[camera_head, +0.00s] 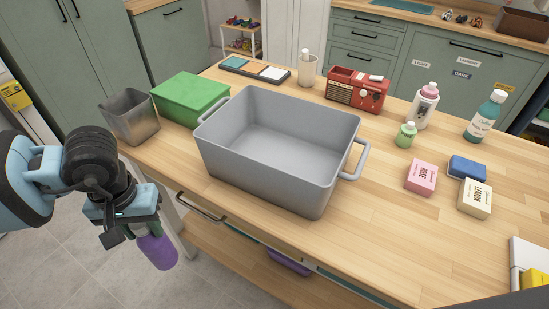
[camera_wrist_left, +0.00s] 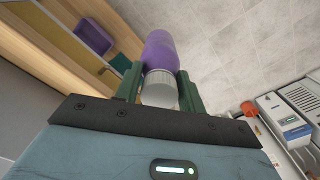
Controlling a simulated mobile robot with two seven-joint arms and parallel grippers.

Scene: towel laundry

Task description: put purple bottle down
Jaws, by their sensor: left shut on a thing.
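The purple bottle (camera_head: 157,250) hangs below my left gripper (camera_head: 130,226), off the left front edge of the table and above the tiled floor. In the left wrist view the purple bottle (camera_wrist_left: 159,50) has a whitish cap end between the two green fingers of my left gripper (camera_wrist_left: 160,88), which is shut on it. The gripper hides part of the bottle in the head view. My right gripper is in neither view.
A grey tub (camera_head: 277,150) stands on the wooden table (camera_head: 370,215). A green box (camera_head: 188,98) and a translucent bin (camera_head: 131,117) stand at the left edge. Several bottles and soap boxes are at the right. A purple container (camera_head: 289,262) sits below the tabletop.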

